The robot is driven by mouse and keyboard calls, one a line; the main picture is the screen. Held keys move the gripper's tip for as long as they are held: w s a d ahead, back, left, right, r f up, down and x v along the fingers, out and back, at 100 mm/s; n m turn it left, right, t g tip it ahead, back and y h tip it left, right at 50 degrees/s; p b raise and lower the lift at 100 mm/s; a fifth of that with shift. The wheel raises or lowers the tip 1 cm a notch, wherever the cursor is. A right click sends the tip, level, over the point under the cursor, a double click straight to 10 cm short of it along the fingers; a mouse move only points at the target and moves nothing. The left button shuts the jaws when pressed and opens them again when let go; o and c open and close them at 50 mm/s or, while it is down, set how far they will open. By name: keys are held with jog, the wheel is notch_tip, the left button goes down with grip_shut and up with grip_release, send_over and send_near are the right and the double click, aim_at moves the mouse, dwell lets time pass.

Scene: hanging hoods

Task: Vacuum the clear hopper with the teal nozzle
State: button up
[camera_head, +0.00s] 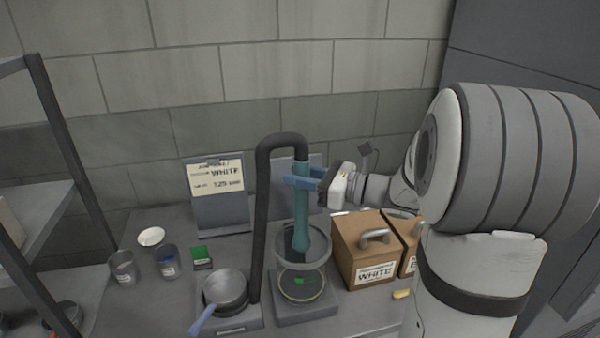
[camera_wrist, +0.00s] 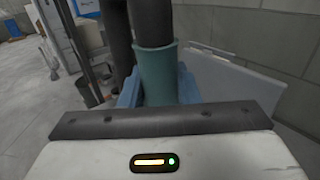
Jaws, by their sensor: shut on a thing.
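The teal nozzle (camera_head: 301,208) hangs upright at the end of a dark hose, with its lower end inside the mouth of the clear hopper (camera_head: 327,247). My gripper (camera_head: 302,181) has blue fingers and is shut on the upper part of the nozzle. In the wrist view, the teal nozzle (camera_wrist: 157,75) stands between my blue fingers (camera_wrist: 158,90), with the dark hose entering its top. The hopper stands on a grey base (camera_head: 306,308). A small green patch (camera_head: 299,281) shows low in the hopper.
The dark hose (camera_head: 262,205) rises from a grey unit left of the hopper. A grey pan (camera_head: 226,290) with a blue handle sits there. A brown box (camera_head: 350,255) labelled WHITE stands close on the right. Cups (camera_head: 122,267) and a sign (camera_head: 218,186) are at left.

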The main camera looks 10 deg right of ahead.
aim_at(301, 223)
jog(key=shift+f+b, duration=2.85)
jog(key=shift+f, duration=1.5)
jog(key=shift+f+b, duration=1.55)
jog(key=shift+f, duration=0.7)
jog(key=shift+r, duration=0.1)
